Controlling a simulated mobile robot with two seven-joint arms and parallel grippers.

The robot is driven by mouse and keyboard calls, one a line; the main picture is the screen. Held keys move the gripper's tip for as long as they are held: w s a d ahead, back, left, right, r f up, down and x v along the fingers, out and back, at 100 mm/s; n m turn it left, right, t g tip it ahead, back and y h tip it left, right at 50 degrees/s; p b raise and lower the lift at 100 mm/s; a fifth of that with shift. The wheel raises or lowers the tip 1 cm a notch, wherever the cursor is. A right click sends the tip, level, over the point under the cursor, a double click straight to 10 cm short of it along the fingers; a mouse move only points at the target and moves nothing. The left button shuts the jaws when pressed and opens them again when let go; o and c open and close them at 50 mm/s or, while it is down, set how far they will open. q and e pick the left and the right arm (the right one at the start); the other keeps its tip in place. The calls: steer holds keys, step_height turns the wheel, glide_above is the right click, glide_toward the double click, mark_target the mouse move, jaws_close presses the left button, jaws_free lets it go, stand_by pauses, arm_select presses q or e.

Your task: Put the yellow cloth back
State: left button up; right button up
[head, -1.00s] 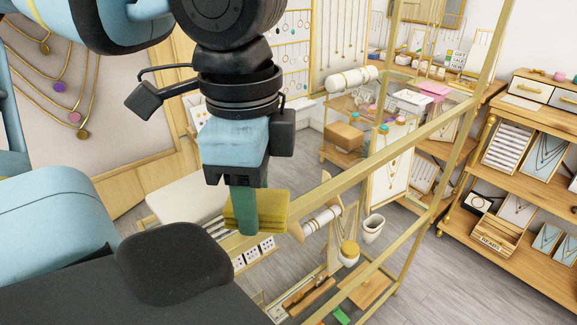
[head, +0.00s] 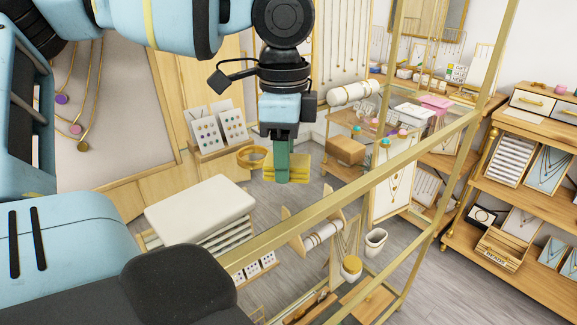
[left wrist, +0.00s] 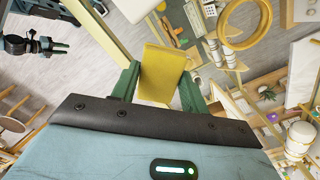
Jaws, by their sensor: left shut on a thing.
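The yellow cloth (head: 299,172) is a folded flat piece held between the green fingers of my left gripper (head: 281,162). In the left wrist view the cloth (left wrist: 161,74) sits between the two fingers (left wrist: 158,84), and the gripper is shut on it. The cloth is in the air, with grey floor showing behind it.
A gold-framed stand (head: 350,208) crosses the foreground, with a bracelet rack and a white cup (head: 375,241) beyond it. A cream-topped stand (head: 199,208) is lower left. Wooden shelves (head: 530,185) hold jewellery at right.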

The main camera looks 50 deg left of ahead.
arm_select(q)
steer(key=shift+w+a, duration=0.55)
steer(key=shift+w, duration=0.25)
steer(key=shift+w+a+f, duration=0.1)
steer(key=shift+f, duration=1.75)
steer(key=shift+f, duration=0.15)
steer(key=o, duration=1)
steer(key=shift+c, duration=0.2)
step_height(320, 180, up, 12)
steer(key=shift+r, duration=0.2)
